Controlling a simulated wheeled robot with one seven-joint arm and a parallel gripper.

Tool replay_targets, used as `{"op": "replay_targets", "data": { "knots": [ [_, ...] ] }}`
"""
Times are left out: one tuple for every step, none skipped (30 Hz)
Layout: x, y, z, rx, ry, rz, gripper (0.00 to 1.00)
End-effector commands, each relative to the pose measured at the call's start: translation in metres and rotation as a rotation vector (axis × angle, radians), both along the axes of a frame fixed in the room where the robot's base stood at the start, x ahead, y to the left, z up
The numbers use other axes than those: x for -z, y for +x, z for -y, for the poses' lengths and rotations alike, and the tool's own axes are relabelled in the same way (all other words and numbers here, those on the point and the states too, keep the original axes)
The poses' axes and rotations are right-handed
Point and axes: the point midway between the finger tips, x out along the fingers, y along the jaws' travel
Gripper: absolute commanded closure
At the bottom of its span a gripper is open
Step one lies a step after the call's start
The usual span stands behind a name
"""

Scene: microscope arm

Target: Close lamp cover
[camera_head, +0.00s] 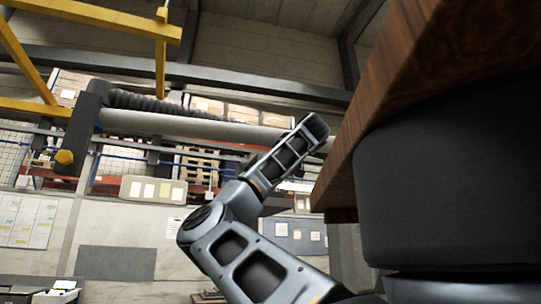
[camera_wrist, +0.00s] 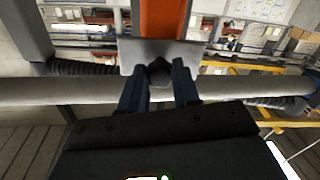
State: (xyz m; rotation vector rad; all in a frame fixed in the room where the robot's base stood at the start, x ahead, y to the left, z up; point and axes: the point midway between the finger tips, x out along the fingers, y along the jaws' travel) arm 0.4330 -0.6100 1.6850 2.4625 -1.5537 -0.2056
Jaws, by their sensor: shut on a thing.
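My gripper (camera_wrist: 159,80) shows in the wrist view, its two dark blue-grey fingers on either side of a small dark rounded piece (camera_wrist: 160,73). It is shut on this piece. A grey plate (camera_wrist: 133,55) and an upright orange part (camera_wrist: 160,17) are just beyond the fingertips. I cannot tell for sure which of these parts is the lamp cover. A long pale tube (camera_wrist: 60,91) runs across behind the fingers. In the head view, the pale tube (camera_head: 200,128) also shows, with my arm in front of its right end. My gripper cannot be made out there.
A black corrugated hose (camera_head: 150,104) runs along the tube, and a dark bracket (camera_head: 88,125) with a yellow knob (camera_head: 65,157) is at its left end. A brown wooden surface (camera_head: 425,70) fills the upper right. Yellow beams (camera_head: 100,15) and shelves stand in the background.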

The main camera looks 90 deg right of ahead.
Motion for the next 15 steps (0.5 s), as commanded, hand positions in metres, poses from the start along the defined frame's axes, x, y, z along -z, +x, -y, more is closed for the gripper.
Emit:
{"op": "replay_targets", "data": {
  "knots": [
    [0.0008, -0.0016, 0.0020, -0.004, 0.001, 0.000, 1.00],
    [0.0009, -0.0021, 0.0024, -0.005, 0.002, 0.000, 1.00],
    [0.0011, -0.0024, 0.0028, -0.006, 0.002, 0.001, 1.00],
    [0.0012, -0.0026, 0.0030, -0.007, 0.003, 0.001, 1.00],
    [0.0011, -0.0027, 0.0032, -0.007, 0.003, 0.001, 1.00],
    [0.0012, -0.0028, 0.0033, -0.007, 0.003, 0.001, 1.00],
    [0.0013, -0.0028, 0.0033, -0.007, 0.003, 0.001, 1.00],
    [0.0013, -0.0028, 0.0033, -0.007, 0.003, 0.001, 1.00],
    [0.0013, -0.0029, 0.0035, -0.007, 0.003, 0.001, 1.00],
    [0.0014, -0.0030, 0.0035, -0.006, 0.002, 0.001, 1.00],
    [0.0014, -0.0030, 0.0035, -0.006, 0.002, 0.001, 1.00],
    [0.0013, -0.0031, 0.0036, -0.006, 0.002, 0.001, 1.00],
    [0.0014, -0.0031, 0.0036, -0.005, 0.002, 0.001, 1.00],
    [0.0014, -0.0032, 0.0036, -0.005, 0.002, 0.002, 0.67],
    [0.0014, -0.0033, 0.0037, -0.005, 0.002, 0.002, 0.63]
  ]
}}
